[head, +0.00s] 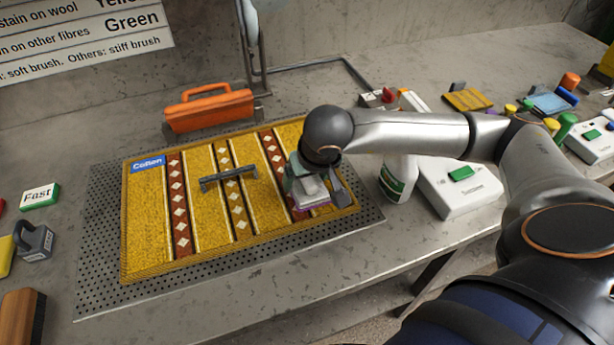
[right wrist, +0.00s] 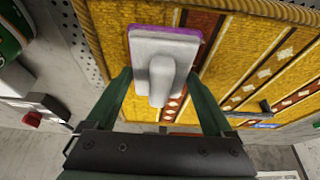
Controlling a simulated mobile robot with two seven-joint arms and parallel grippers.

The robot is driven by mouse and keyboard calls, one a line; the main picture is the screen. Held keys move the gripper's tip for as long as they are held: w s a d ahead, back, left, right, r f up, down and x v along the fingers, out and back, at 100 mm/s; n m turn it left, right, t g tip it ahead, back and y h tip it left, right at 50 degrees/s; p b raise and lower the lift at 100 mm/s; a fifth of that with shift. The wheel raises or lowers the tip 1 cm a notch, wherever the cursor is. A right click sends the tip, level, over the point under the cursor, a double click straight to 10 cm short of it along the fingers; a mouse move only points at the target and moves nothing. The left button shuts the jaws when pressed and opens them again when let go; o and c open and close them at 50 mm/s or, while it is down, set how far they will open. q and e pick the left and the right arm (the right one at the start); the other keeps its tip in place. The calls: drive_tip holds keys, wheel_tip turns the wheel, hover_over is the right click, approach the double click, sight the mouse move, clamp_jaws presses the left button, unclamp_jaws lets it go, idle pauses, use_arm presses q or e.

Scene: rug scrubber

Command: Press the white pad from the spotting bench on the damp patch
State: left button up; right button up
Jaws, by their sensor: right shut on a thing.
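A yellow rug (head: 205,160) with red-brown diamond stripes and a blue tag reading "Cotton" lies on a perforated dark plate (head: 100,220). My right gripper (head: 315,180) is over the rug's right part, shut on a pale block with an upright handle, the pad (head: 312,190). In the right wrist view my right gripper (right wrist: 160,82) has its green fingers either side of the handle of the pad (right wrist: 163,50). Purple shows along the pad's edge. I cannot tell whether it touches the rug. I cannot make out the damp patch. My left gripper is not in view.
A dark bar handle (head: 229,178) stands on the rug's middle. An orange tool (head: 208,110) is at its back edge. A spray bottle (head: 398,175) and white box (head: 460,188) stand right. A "Fast" block (head: 40,196) and grey weight (head: 35,243) are left.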

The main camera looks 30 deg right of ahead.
drive_tip(key=shift+s+f, duration=0.2)
drive_tip(key=shift+w+r+p, duration=0.2)
drive_tip(key=shift+r+p, duration=1.7)
drive_tip(key=shift+r, duration=1.75)
